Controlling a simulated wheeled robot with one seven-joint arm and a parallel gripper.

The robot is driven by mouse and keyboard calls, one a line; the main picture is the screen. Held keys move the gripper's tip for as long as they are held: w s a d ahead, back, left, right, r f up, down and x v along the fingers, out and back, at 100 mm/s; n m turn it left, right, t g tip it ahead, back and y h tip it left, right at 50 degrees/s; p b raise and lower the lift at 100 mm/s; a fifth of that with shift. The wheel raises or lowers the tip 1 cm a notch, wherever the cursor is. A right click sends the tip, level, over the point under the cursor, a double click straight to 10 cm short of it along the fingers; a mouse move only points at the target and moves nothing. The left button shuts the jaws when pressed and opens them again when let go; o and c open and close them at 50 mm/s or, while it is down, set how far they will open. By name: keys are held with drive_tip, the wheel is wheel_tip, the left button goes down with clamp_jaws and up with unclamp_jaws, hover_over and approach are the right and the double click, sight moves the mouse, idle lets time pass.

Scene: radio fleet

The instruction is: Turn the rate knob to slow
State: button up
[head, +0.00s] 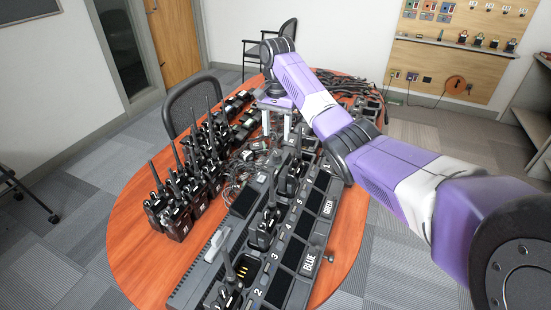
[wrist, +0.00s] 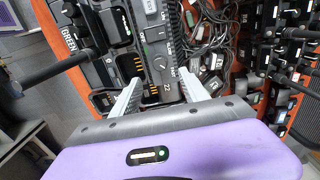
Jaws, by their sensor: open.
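The rate knob (wrist: 159,63) is a small dark round dial on the end panel of a black charger bank (wrist: 150,32) in the wrist view. Small white lettering is beside it, too small to read surely, and I cannot tell which way the knob points. My gripper (wrist: 162,76) is open, its two pale fingers on either side of the knob, apparently not touching it. In the head view my gripper (head: 277,132) points down over the far end of the charger bank (head: 262,262); the knob cannot be made out there.
Radios (head: 180,190) stand in rows on the left of the round wooden table (head: 130,225). Tangled cables (head: 243,165) lie beside the charger. More radios (head: 290,178) stand in charger slots, antennas up. A dark chair (head: 192,100) is behind the table.

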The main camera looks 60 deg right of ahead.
sight(277, 154)
drive_tip(key=shift+f, duration=4.35)
drive_tip(key=shift+c, duration=0.2)
clamp_jaws()
